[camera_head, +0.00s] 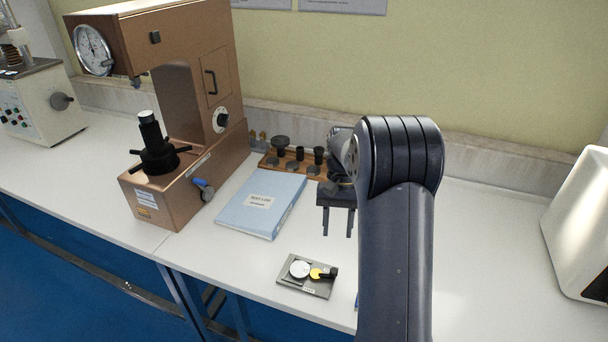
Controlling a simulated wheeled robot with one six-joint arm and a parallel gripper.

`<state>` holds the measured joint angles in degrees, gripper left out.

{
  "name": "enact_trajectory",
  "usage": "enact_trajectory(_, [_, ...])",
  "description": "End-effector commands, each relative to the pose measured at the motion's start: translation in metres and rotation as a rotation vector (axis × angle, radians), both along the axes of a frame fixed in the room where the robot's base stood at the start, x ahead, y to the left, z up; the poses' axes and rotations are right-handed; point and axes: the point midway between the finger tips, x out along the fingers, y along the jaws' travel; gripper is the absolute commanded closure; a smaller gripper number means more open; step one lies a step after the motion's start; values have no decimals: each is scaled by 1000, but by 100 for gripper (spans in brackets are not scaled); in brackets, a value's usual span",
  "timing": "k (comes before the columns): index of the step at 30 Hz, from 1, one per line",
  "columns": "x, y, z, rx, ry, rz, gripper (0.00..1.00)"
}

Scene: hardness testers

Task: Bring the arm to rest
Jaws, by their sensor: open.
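My gripper (337,222) is above the white bench, in the middle of the view. Its two dark fingers point down and stand apart, with nothing seen between them. My arm (396,235) rises from the bottom edge right of centre and bends at a dark joint at the top. It hides part of the bench and part of the gripper's wrist.
A copper-coloured hardness tester (177,90) stands at the left, beside a blue binder (247,219). A wooden rack (290,164) of dark parts lies behind. A small grey tray (294,284) lies near the front edge. A white machine (583,225) stands at the right.

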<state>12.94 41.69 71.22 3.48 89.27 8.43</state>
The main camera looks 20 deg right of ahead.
Motion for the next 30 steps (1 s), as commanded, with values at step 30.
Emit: enact_trajectory(30, [-38,15,-96,0,0,-35,59])
